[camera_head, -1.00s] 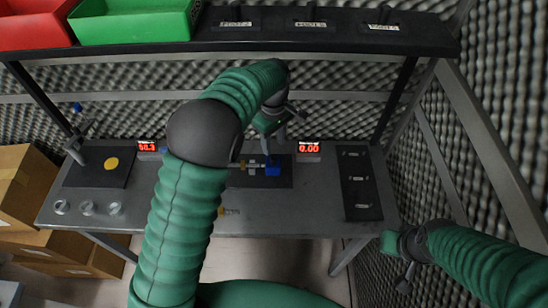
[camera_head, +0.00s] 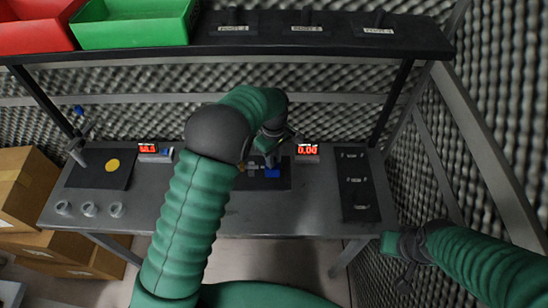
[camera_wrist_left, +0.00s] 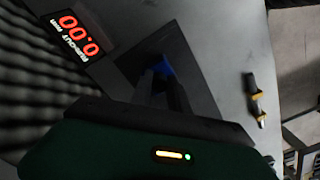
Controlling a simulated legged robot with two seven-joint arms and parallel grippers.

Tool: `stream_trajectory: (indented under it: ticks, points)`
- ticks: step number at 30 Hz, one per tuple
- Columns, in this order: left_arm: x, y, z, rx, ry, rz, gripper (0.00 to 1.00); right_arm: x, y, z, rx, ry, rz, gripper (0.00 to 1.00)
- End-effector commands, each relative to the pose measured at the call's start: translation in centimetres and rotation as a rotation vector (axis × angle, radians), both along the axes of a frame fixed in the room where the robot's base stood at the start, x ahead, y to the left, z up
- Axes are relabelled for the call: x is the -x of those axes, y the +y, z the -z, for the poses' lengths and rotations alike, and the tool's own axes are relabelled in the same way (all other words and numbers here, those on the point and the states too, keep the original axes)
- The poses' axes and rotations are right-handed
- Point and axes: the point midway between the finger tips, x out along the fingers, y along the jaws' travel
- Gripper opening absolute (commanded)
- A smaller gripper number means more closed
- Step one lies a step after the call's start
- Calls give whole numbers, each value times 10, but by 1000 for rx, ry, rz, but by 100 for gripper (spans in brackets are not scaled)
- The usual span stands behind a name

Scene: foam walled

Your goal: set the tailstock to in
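The tailstock appears as a blue block (camera_head: 272,172) at the right end of a small fixture (camera_head: 252,171) on a dark mat in the middle of the bench. My left gripper (camera_head: 269,160) reaches down over it from above. In the left wrist view the two dark fingers (camera_wrist_left: 162,90) stand apart, with the blue block (camera_wrist_left: 164,68) at their tips; whether they touch it I cannot tell. My left arm hides the left part of the fixture. My right gripper (camera_head: 405,278) hangs low at the right, off the bench, and its fingers are too dark to read.
A red-digit display (camera_head: 307,151) reading 0.00 stands right of the fixture, another display (camera_head: 150,152) left. A dark panel (camera_head: 358,185) lies at the right, several metal rings (camera_head: 89,209) at front left. A shelf (camera_head: 330,42) with red and green bins spans above.

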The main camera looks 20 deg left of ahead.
Motion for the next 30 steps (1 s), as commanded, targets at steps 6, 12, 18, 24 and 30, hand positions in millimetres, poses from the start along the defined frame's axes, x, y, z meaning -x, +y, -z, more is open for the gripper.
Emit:
stream_trajectory:
  ticks: [6, 12, 18, 24, 30]
  points:
    - [-1, 0, 0, 1, -2, 0, 0, 0, 0, 0, 0, 0, 0, 0]
    - [-1, 0, 0, 0, -2, -1, 0, 0, 0, 0, 0, 0, 0, 0]
    - [-2, 1, 0, 0, -4, -1, 0, 0, 0, 0, 0, 0, 0, 0]
    - [-2, 1, 0, -1, -5, -1, 0, 0, 0, 0, 0, 0, 0, 0]
    - [-3, 1, -1, -1, -6, -1, 0, 0, 0, 0, 0, 0, 0, 0]
